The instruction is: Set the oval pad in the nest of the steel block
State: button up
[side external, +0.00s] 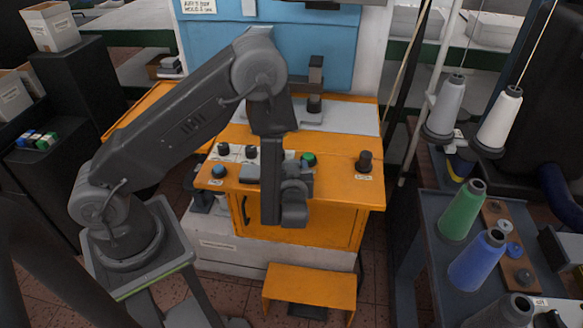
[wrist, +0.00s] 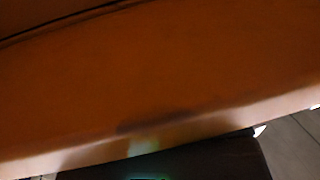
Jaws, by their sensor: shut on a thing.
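My gripper (side external: 293,207) is at the low end of my arm, in front of the orange bench in the side view. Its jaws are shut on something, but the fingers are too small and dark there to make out. The oval pad cannot be made out in either view. A grey block-like piece (side external: 250,173) lies on the bench top just left of my forearm; I cannot tell whether it is the steel block, and no nest shows. In the wrist view, an orange surface fills most of the picture, with a dark shape below its edge.
The orange bench (side external: 345,193) carries several dark, blue and green knobs and a black knob (side external: 364,162) at right. A dark post (side external: 315,85) stands at the back. An orange step (side external: 310,285) is in front. A grey cart (side external: 420,235) with thread cones stands at right.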

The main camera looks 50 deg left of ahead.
jog(key=shift+r, duration=0.15)
notch_tip(320, 180, up, 10)
jog(key=shift+w+f, duration=0.1)
jog(key=shift+f, duration=0.1)
jog(key=w+d+r+m+t+h, duration=0.2)
jog(key=w+r+m+t+h, duration=0.2)
jog(key=r+m+t+h, duration=0.2)
jog(key=shift+d+m+t+h, duration=0.2)
jog(key=shift+m+t+h, duration=0.1)
jog(key=shift+m+h, duration=0.8)
